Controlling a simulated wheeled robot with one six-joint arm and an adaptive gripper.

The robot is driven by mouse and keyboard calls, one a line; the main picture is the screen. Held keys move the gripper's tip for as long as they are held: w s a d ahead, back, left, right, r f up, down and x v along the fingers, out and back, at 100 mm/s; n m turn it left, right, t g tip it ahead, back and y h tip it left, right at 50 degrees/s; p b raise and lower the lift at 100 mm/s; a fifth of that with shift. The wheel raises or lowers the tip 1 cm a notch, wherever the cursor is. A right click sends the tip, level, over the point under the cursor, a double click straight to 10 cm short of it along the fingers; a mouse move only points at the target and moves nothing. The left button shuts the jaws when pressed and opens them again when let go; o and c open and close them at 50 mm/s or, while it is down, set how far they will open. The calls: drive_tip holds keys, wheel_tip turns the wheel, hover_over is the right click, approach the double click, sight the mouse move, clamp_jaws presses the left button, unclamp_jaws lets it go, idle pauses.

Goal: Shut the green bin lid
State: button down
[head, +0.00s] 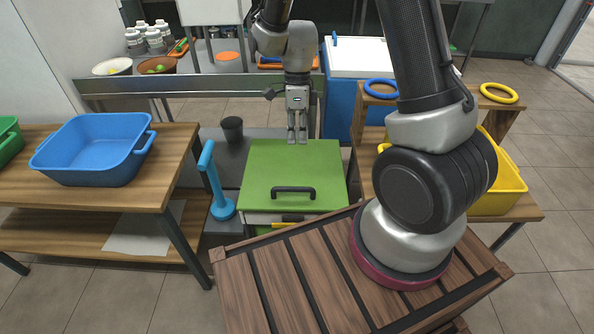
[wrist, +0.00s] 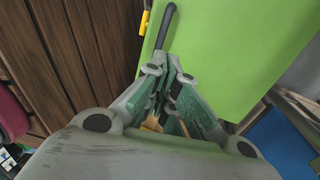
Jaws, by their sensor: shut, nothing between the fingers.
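The green bin lid (head: 260,165) lies about level over the bin in the middle of the head view. Its black handle (head: 293,190) is near the front edge. A pale band of the bin shows under that front edge. My gripper (head: 297,138) points down over the lid's back edge, fingers together and empty; I cannot tell whether the tips touch the lid. In the wrist view the lid (wrist: 225,45) fills the upper middle, with the handle (wrist: 166,25) beyond my shut fingers.
A blue stand (head: 217,185) is close to the lid's left side, with a dark cup (head: 232,130) behind. A wooden table with a blue tub (head: 95,150) is at left. At right are a yellow tub (head: 508,185) and rings. A blue chest (head: 340,105) stands behind.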

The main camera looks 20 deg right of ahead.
sight(298, 188)
drive_tip(key=x, duration=1.3)
drive_tip(key=shift+s+a+f, duration=0.1)
drive_tip(key=shift+a+f, duration=0.05)
drive_tip(key=shift+f, duration=0.25)
drive_tip(key=shift+x, duration=1.25)
drive_tip(key=shift+s, duration=0.15)
drive_tip(key=shift+f, duration=0.1)
